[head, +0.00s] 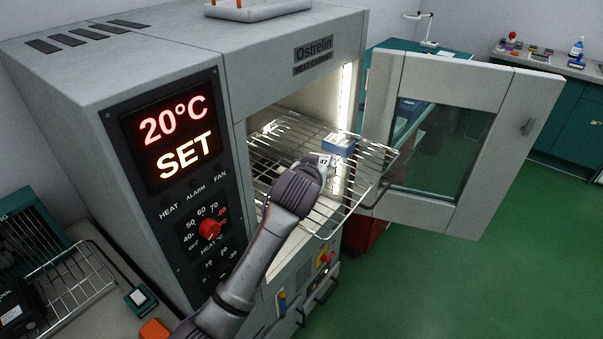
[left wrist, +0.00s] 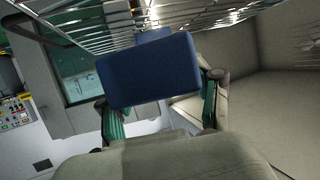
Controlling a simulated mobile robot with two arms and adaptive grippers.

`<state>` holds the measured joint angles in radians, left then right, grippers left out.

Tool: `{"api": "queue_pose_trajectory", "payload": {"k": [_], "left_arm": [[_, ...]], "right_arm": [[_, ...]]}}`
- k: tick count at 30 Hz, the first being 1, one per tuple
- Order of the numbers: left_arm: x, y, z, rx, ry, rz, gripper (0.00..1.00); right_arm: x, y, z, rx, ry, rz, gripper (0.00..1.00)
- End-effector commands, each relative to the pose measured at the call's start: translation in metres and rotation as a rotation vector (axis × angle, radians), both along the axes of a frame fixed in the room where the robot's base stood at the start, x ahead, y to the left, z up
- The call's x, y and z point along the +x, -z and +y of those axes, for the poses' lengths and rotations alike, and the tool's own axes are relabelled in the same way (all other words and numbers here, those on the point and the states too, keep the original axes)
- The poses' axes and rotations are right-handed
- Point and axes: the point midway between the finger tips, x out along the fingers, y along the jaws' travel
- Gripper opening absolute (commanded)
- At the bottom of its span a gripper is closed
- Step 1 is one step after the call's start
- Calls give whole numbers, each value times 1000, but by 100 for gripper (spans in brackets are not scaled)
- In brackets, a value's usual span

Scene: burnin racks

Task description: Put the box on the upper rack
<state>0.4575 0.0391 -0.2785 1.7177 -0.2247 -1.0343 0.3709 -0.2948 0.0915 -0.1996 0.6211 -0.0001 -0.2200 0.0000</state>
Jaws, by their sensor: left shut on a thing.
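A small blue box (head: 340,143) shows in the head view at the wire rack inside the open heat cabinet, just beyond my left gripper (head: 318,167). The extended wire rack (head: 375,160) also runs across the top of the left wrist view (left wrist: 95,42). Whether the held box touches the rack is unclear. My right gripper is out of view.
The cabinet door (head: 450,130) stands open to the right. The cabinet's control panel (head: 170,140) reads 20°C SET. A side bench (head: 110,300) with a wire rack is at lower left. Green floor (head: 500,270) is clear at right.

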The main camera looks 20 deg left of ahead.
Motion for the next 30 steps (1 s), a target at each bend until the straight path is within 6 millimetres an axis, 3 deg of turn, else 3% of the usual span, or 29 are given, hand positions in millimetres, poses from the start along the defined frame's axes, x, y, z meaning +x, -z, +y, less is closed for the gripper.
{"api": "queue_pose_trajectory", "payload": {"k": [3,9,19,30], "left_arm": [[6,12,25,3,-2,1,22],[11,26,43,-1,1,-2,22],[11,64,44,0,1,0,22],[11,70,44,-2,1,-2,22]], "right_arm": [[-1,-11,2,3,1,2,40],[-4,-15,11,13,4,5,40],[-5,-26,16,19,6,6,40],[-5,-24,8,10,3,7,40]]}}
